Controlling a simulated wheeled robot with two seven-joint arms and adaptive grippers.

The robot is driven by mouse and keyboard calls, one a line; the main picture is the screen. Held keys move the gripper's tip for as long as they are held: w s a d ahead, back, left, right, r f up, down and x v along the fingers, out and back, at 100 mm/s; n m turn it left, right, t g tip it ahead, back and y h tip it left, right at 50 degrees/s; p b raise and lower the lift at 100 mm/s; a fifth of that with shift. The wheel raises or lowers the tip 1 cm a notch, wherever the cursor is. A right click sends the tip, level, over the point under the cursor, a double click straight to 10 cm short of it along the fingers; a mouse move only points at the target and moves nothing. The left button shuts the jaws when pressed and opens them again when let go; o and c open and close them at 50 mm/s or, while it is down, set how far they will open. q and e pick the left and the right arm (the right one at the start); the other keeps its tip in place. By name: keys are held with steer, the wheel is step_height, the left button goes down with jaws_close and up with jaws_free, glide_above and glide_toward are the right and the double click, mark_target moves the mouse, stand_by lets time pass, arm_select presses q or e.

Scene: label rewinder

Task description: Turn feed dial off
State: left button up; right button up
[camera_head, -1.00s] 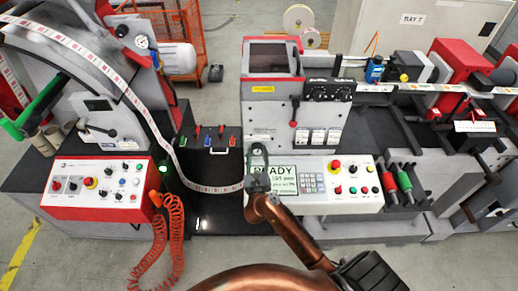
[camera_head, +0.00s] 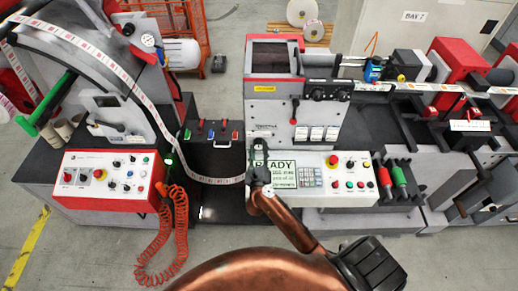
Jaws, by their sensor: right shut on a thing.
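My right gripper (camera_head: 258,154) is at the left end of the white control panel (camera_head: 312,196), beside the green READY screen (camera_head: 285,181). Its fingers are small and dark here. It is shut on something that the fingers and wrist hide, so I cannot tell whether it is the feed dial. Other black knobs show on the dark strip (camera_head: 329,95) above this panel and on the red-edged panel (camera_head: 105,178) at left. I cannot read their labels. My left gripper is not in view.
A printed label web (camera_head: 206,180) loops down just left of my right gripper. A coiled red hose (camera_head: 180,225) hangs from the left panel. The floor in front is clear.

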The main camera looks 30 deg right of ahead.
steer(key=o, duration=1.2)
steer(key=shift+c, duration=0.2)
steer(key=v, duration=1.1)
steer(key=shift+s+a, duration=0.1)
steer(key=shift+s, duration=0.3)
steer(key=shift+s+a, duration=0.1)
